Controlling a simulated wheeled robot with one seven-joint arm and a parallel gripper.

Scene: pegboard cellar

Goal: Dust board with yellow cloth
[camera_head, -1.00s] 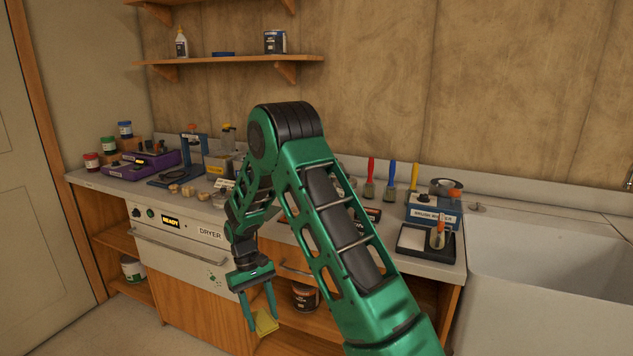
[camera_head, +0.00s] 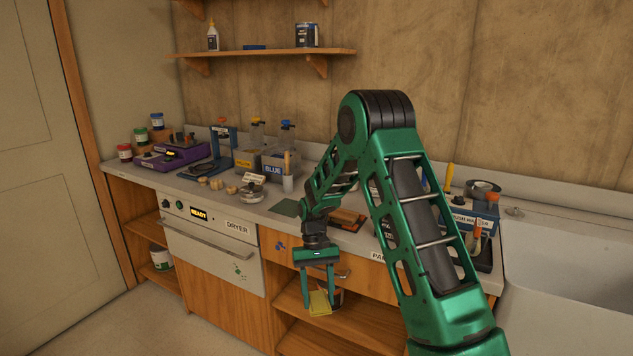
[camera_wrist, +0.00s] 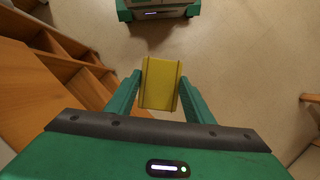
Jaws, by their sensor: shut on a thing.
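My gripper (camera_head: 319,300) is shut on the yellow cloth (camera_head: 320,304), a small folded piece held between the fingertips. It hangs in front of the cupboard, below the counter's front edge. In the wrist view the cloth (camera_wrist: 160,83) spans the gap between both fingers (camera_wrist: 159,92), with bare floor beyond it. I cannot tell for certain which thing is the board. A flat dark green piece (camera_head: 285,208) lies on the counter, and a flat orange-brown piece (camera_head: 347,219) lies to its right, partly behind my arm.
The grey counter (camera_head: 228,204) holds a purple device (camera_head: 172,156), round wooden pieces (camera_head: 232,189), yellow and blue labelled bins (camera_head: 274,168) and a labelled box (camera_head: 474,216). The dryer (camera_head: 212,248) is at front left, open shelves (camera_head: 310,338) below, a white sink (camera_head: 565,262) right.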

